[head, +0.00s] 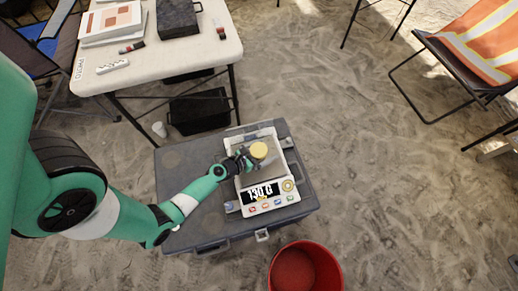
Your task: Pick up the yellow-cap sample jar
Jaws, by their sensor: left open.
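The yellow-cap sample jar (259,151) stands on the pan of a white digital scale (284,214) whose display reads about 130 G. Its yellow lid faces up. The scale sits on a grey case (187,165). My left gripper (247,160) is open at the jar's left side, with its dark fingers close to the jar. I cannot tell whether they touch it. Part of the jar's body is hidden. My right gripper is not in view.
A red bucket (306,270) stands on the sand in front of the case. A white table (165,62) with boxes and small items is at the upper left, with a black box (201,111) below it. A chair with an orange vest (478,44) is at the upper right.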

